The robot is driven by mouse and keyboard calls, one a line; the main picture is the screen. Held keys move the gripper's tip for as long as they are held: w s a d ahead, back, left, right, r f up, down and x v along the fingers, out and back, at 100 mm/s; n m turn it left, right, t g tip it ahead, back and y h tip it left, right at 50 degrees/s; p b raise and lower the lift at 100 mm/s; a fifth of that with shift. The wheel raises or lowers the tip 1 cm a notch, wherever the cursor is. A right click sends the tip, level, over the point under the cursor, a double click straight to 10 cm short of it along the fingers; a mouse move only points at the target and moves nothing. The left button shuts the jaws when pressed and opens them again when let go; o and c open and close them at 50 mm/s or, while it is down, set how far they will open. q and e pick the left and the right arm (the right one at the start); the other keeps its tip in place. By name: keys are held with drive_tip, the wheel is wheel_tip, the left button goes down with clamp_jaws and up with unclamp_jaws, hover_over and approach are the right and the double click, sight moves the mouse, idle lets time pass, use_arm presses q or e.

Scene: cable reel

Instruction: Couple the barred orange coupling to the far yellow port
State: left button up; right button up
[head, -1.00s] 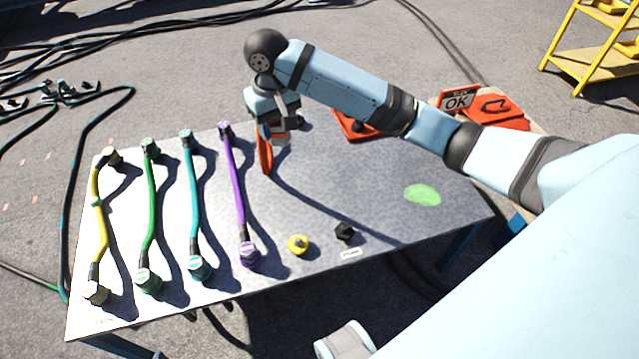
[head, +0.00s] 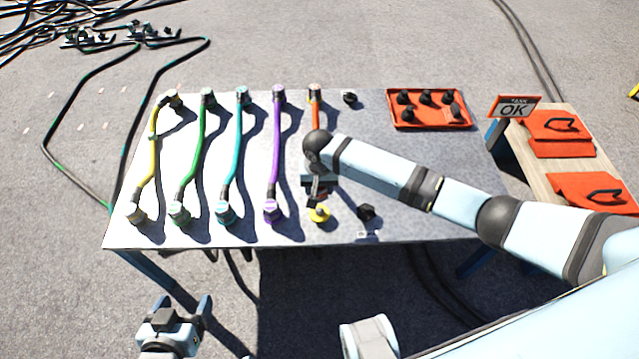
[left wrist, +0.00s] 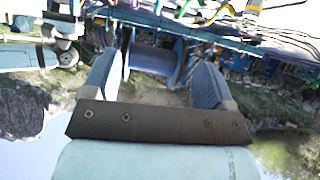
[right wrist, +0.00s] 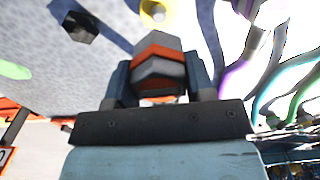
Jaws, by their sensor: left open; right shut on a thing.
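The orange hose (head: 315,92) shows at the table's far edge, right of the purple hose; my right arm hides its nearer length. My right gripper (head: 319,192) is shut on a grey coupling with an orange band (right wrist: 158,65), held at the table's near side. I cannot make out its bar marking. A yellow port (head: 320,215) is just in front of this gripper in the head view; it also shows beyond the coupling in the right wrist view (right wrist: 155,11). Whether they touch is unclear. My left gripper (head: 183,303) is open and empty, off the table's near edge.
Yellow (head: 150,155), green (head: 197,150), teal (head: 233,155) and purple (head: 275,155) hoses lie to the left. A black port (head: 366,212) sits right of the yellow one; another (head: 350,98) is at the far edge. An orange tray (head: 430,122) holds several black parts.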

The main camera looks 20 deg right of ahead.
sight(319, 209)
wheel_tip(319, 209, down, 2)
drive_tip(key=shift+f+b, duration=0.25)
drive_tip(key=shift+b, duration=1)
wheel_tip(319, 209, down, 2)
drive_tip(key=b, duration=0.2)
drive_tip(key=shift+b, duration=0.4)
drive_tip(key=f+b, duration=0.1)
drive_tip(key=b, duration=0.2)
drive_tip(key=shift+f, duration=0.4)
use_arm(q)
drive_tip(key=w+d+r+t+h, duration=0.2)
drive_tip(key=d+r+t+h, duration=0.1)
drive_tip(key=r, duration=0.4)
drive_tip(key=shift+w+d+r+t+h, duration=0.3)
drive_tip(key=shift+w+d+r+t, duration=0.1)
drive_tip(key=shift+d+t, duration=0.45)
use_arm(e)
drive_tip(key=shift+f, duration=1)
use_arm(q)
drive_tip(key=shift+r+p, duration=0.25)
drive_tip(key=shift+p, duration=0.15)
use_arm(e)
drive_tip(key=shift+r, duration=0.1)
use_arm(q)
drive_tip(key=shift+r+p, duration=0.35)
drive_tip(key=shift+p, duration=0.05)
drive_tip(key=shift+r, duration=0.3)
